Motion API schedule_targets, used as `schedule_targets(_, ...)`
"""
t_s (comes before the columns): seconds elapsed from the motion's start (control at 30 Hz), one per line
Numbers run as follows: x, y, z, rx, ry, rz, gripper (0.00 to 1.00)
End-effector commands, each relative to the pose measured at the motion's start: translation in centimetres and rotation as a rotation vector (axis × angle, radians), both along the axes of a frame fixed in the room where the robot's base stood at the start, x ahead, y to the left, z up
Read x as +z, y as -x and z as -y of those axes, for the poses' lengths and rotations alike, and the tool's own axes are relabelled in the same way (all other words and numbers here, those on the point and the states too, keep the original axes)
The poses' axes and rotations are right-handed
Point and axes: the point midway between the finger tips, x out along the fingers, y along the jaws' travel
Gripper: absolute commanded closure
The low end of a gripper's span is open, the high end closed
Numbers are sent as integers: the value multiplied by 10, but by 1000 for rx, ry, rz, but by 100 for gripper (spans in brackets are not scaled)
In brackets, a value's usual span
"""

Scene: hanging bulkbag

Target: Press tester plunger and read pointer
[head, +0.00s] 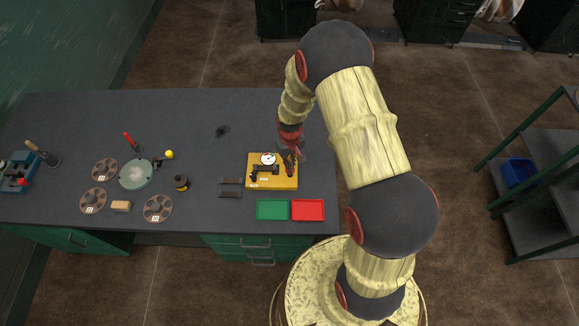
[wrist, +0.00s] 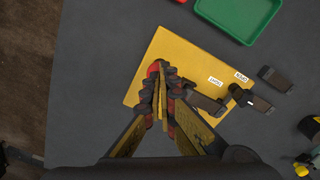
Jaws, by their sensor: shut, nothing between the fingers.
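The tester is a yellow base plate (head: 284,183) with a white round dial (head: 268,158) and black fittings, on the dark bench. My gripper (head: 290,164) is over the plate's right part, just right of the dial. In the wrist view the shut fingers (wrist: 160,72) reach over the yellow plate (wrist: 180,48), with nothing held. Two small white labels and black parts show beside the fingers. The pointer is too small to read. I cannot tell whether the fingertips touch the tester.
A green tray (head: 272,209) and a red tray (head: 308,210) lie in front of the tester. Two dark blocks (head: 230,187) lie left of it. Farther left are several brown discs, a pale green round plate (head: 136,174) and a black spool (head: 182,182). The back of the bench is mostly clear.

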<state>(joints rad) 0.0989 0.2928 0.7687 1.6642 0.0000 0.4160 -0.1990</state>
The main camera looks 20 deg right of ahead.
Motion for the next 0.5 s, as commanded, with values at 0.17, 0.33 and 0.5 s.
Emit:
schedule_targets(0.17,15,0,0,0,0,0,100)
schedule_targets(0.33,28,0,0,0,0,1,100)
schedule_targets(0.5,40,0,0,0,0,1,100)
